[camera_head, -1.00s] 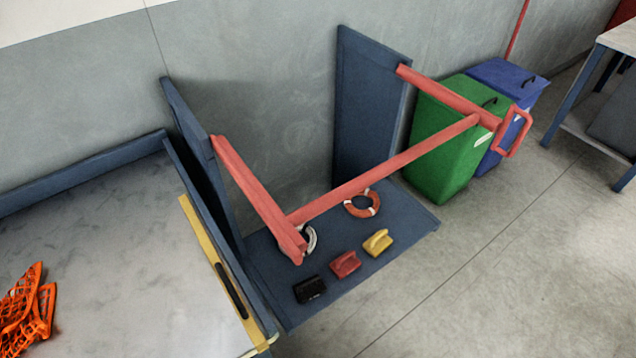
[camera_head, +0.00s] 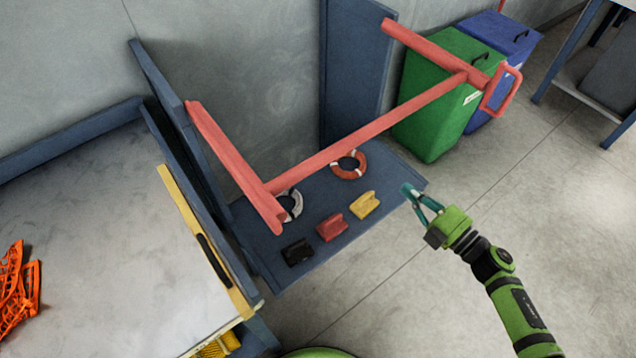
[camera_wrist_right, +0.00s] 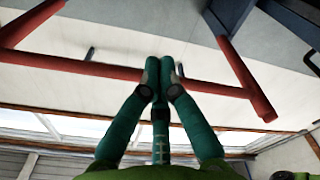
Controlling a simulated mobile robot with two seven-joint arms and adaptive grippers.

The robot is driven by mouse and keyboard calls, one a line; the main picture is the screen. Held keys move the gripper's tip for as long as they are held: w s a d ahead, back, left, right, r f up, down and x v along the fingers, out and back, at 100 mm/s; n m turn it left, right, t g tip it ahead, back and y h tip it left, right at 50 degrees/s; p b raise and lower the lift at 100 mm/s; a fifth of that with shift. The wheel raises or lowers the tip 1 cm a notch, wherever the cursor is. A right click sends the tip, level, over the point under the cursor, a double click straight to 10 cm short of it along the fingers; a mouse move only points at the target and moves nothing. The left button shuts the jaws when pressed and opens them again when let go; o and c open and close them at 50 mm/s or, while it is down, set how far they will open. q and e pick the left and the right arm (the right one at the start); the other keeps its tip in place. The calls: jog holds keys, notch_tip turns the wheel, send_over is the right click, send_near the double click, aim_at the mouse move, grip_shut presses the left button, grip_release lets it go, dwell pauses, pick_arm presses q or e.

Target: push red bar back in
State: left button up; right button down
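The red bar (camera_head: 368,132) runs across the front of a blue shelf unit. A red side arm (camera_head: 235,165) lies at its left end and another (camera_head: 425,50) at its right. A red loop handle (camera_head: 502,91) is at the right end. My right gripper (camera_head: 408,190) is below and left of the handle in the head view, apart from it, by the shelf's right front corner. Its teal fingers meet at the tips with nothing between them. In the right wrist view, the red bar (camera_wrist_right: 80,67) passes behind the fingers. My left gripper is not in view.
The blue shelf (camera_head: 305,233) holds two ring buoys and black, red and yellow items. Green (camera_head: 430,120) and blue (camera_head: 520,40) bins stand behind the handle. A grey-topped table (camera_head: 100,240) with orange netting (camera_head: 18,285) is at left.

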jog(key=s+a+r+n+g+y, duration=0.3)
jog(key=r+n+g, duration=0.1)
jog(key=r+n, duration=0.15)
jog(key=s+a+r+n+g+y, duration=0.2)
jog(key=s+a+r+n+g, duration=0.1)
jog(key=r+n, duration=0.25)
jog(key=n+g, duration=0.5)
send_near(287, 188)
jog(key=shift+h, duration=0.3)
jog(key=a+p, duration=0.4)
jog(key=p, duration=0.1)
jog(key=shift+w+a+f, duration=0.1)
jog(key=shift+w+a, duration=0.05)
jog(key=shift+w, duration=0.1)
jog(key=shift+w+a+f, duration=0.2)
jog(key=shift+w, duration=0.1)
